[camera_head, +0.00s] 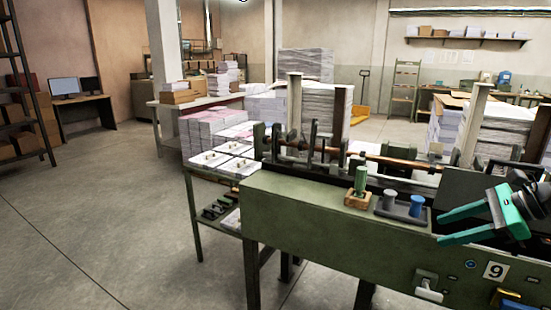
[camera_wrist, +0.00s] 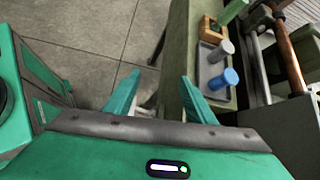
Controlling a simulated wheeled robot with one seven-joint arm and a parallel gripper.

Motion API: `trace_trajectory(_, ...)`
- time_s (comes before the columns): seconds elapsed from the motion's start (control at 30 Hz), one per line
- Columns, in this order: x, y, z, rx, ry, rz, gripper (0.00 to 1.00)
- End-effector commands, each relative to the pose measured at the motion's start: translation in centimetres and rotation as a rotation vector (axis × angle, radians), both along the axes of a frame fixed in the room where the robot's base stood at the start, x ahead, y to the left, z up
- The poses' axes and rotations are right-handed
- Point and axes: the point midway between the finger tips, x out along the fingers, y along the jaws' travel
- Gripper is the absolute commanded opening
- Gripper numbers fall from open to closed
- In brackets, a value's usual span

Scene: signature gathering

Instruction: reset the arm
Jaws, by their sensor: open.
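My gripper (camera_head: 449,226) is green, open and empty. In the head view it is at the right, in front of the green gathering machine (camera_head: 320,222), with its fingers pointing left. In the wrist view my gripper (camera_wrist: 162,98) has its two fingers spread apart, with the floor and the machine's front edge beyond them. No object shows between the fingers.
A grey tray (camera_head: 404,213) holds a grey and a blue cylinder on the machine top. Beside it a green-handled tool stands in a wooden block (camera_head: 358,199). A side table (camera_head: 231,165) bears paper stacks. Floor (camera_head: 110,220) at left is clear.

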Motion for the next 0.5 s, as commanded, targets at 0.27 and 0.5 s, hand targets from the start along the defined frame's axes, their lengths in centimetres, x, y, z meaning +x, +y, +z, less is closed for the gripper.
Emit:
trace_trajectory(0.27, -2.1, 3.4, -2.4, -0.305, 0.011, 0.257, 0.50)
trace_trajectory(0.5, -7.1, 5.7, -3.9, -0.612, 0.025, 0.616, 0.50)
